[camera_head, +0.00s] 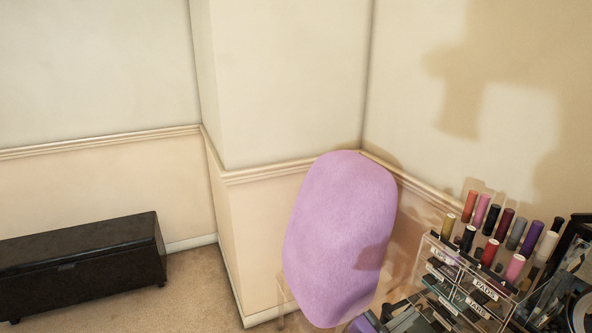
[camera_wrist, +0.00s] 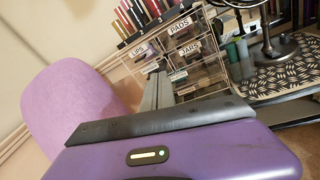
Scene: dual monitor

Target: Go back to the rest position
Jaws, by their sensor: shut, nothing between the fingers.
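My gripper (camera_wrist: 158,86) shows in the wrist view, with its purple body across the bottom and its grey fingers closed together, nothing between them. The fingers point toward the front of a clear drawer organizer (camera_wrist: 201,62); I cannot tell whether they touch it. In the head view, the same organizer (camera_head: 447,281) stands at the lower right. A purple and grey part at the bottom edge there looks like my gripper, mostly cut off.
A lilac fuzzy chair back (camera_head: 340,238) stands in the corner, left of the organizer. A black chest (camera_head: 85,262) is at the lower left. Several lipsticks top the organizer. A patterned tray (camera_wrist: 283,76) with a dark stand (camera_wrist: 267,48) is to its right. Carpet between chest and chair is clear.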

